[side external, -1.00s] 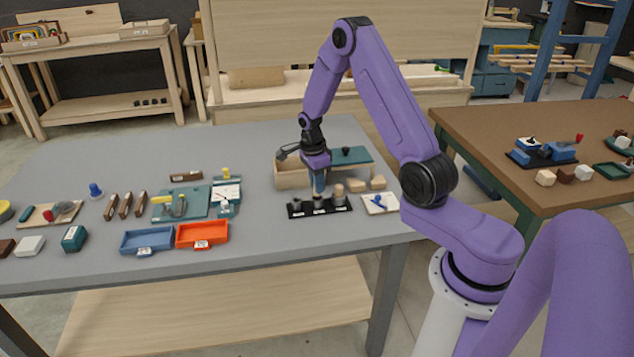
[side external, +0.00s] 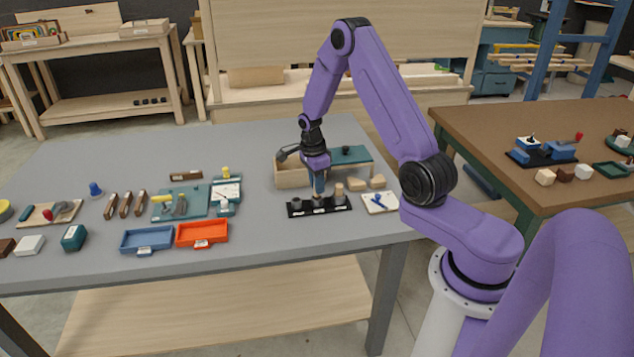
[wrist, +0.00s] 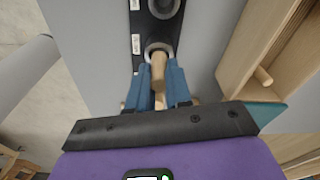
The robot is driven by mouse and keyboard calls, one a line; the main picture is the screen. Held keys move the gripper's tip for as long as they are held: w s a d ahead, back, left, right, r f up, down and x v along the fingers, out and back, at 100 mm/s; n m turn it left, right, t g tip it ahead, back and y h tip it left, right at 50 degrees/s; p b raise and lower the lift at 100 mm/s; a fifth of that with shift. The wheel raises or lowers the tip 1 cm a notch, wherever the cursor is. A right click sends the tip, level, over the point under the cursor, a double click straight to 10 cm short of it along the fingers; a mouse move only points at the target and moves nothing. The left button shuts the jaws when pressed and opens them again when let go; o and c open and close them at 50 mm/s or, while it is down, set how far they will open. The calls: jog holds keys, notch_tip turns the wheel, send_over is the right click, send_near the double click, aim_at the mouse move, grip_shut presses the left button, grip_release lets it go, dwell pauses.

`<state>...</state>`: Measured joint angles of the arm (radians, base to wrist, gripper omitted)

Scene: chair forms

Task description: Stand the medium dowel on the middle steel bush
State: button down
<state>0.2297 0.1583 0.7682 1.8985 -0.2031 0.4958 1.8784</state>
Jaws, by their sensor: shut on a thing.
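A black base (side external: 330,208) on the grey table bears a row of three steel bushes. The left bush (side external: 296,202) is empty. A light wooden dowel (side external: 339,191) stands at the right bush. My gripper (side external: 318,193) is over the middle of the base, its blue fingers pointing down. In the wrist view the fingers are shut on the medium dowel (wrist: 158,70), a light wooden peg. Its far end is at the middle bush (wrist: 159,47), within the ring's outline. I cannot tell whether it touches the bush. An empty bush (wrist: 164,5) shows beyond it.
A wooden box (side external: 292,177) with a teal lid part stands close behind the base. A white card with a blue item (side external: 380,203) and wooden blocks (side external: 358,184) lie to the right. Orange (side external: 202,234) and blue (side external: 147,240) trays are to the left.

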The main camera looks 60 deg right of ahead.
jog(key=shift+f, duration=0.95)
jog(key=shift+c, duration=2)
grip_release()
jog(key=shift+r, duration=3.5)
